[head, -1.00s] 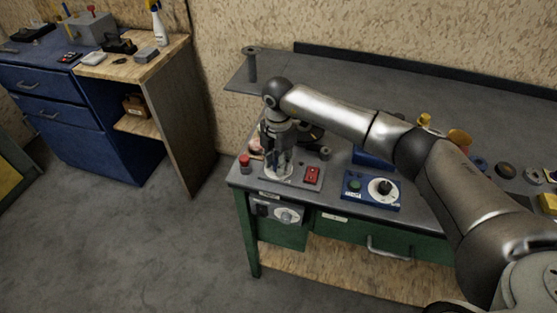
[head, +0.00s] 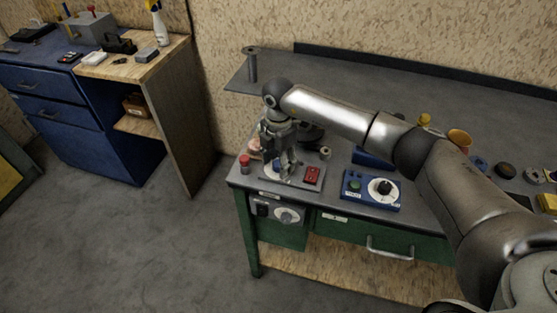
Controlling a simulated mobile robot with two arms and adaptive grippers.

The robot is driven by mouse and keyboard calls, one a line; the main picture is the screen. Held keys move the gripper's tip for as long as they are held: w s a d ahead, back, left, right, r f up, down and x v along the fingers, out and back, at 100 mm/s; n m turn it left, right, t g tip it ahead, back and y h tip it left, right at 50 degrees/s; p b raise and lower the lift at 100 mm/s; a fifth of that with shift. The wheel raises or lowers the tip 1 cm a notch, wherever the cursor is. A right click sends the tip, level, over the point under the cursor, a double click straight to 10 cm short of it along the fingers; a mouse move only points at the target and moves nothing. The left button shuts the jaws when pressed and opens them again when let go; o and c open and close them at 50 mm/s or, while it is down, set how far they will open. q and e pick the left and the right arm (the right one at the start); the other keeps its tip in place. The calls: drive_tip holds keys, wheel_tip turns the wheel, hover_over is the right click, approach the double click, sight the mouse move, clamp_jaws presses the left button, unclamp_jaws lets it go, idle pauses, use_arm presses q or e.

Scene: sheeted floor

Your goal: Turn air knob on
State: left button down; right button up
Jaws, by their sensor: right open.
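A blue control box (head: 371,201) on the workbench carries a round white dial with a black knob (head: 384,187) and a green button. A second round knob (head: 287,217) sits on a grey panel below the bench's front left edge. I cannot read which one is labelled air. My right gripper (head: 289,176) is open and points down over the grey plate beside the red switch (head: 312,175). It is left of the blue box and above and behind the front-panel knob, apart from both knobs. My left gripper is not in view.
A red button (head: 245,163) stands at the bench's left corner. Small parts, an orange cup (head: 460,139) and a yellow item (head: 547,202) lie to the right. A blue cabinet (head: 75,110) stands at left, with free floor (head: 160,240) between.

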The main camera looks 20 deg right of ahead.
wheel_tip(320, 180, up, 12)
idle(0.5)
idle(0.3)
